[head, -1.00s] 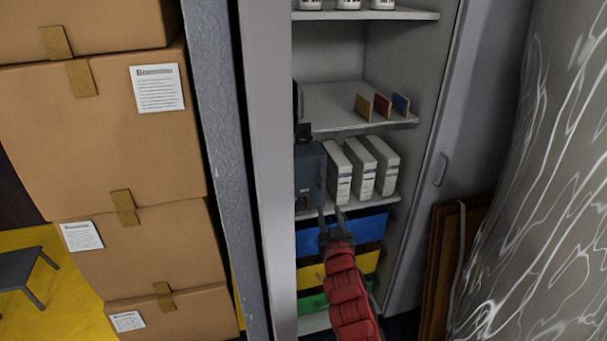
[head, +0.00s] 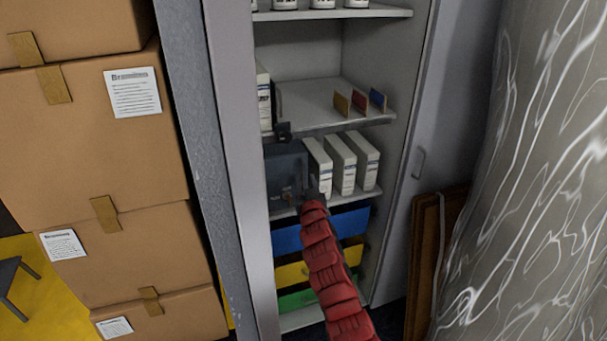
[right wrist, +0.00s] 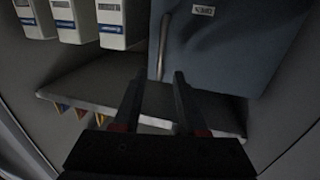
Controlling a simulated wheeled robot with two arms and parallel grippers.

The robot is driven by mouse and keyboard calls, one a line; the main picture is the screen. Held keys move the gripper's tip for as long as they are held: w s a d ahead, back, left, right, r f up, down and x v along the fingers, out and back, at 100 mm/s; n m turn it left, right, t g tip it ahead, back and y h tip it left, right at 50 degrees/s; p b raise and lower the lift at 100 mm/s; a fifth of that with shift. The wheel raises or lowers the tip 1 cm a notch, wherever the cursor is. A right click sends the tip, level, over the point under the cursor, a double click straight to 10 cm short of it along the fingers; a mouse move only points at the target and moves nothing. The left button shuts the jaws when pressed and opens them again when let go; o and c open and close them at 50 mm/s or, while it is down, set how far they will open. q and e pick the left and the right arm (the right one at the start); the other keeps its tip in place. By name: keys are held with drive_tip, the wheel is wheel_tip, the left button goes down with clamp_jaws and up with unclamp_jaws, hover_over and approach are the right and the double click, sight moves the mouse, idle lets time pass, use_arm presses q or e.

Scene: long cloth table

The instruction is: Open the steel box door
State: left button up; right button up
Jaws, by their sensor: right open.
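The steel box (head: 284,165) is a dark blue-grey box on a middle shelf of the open cabinet. Its front looks closed. In the right wrist view the steel box (right wrist: 235,45) fills the upper right, with a small label and a thin upright handle (right wrist: 162,47) near its left edge. My right gripper (head: 314,188) is in front of the box's lower right side; its fingers are partly hidden by my red arm. In the right wrist view the right gripper (right wrist: 156,82) is open and empty, its fingertips just below the handle, not clearly touching it. My left gripper is out of view.
Several white binders (head: 343,164) stand close to the right of the box. Blue (head: 350,222), yellow and green bins sit below. The cabinet's side edge (head: 240,170) and stacked cardboard boxes (head: 120,180) bound the left. An open cabinet door (head: 425,150) stands on the right.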

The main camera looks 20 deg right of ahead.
sight(303, 172)
drive_tip(key=w, duration=0.2)
drive_tip(key=w+b, duration=0.1)
drive_tip(key=shift+w+d+f, duration=0.15)
drive_tip(key=shift+w+d, duration=0.15)
drive_tip(key=shift+w, duration=0.35)
clamp_jaws()
idle(1.1)
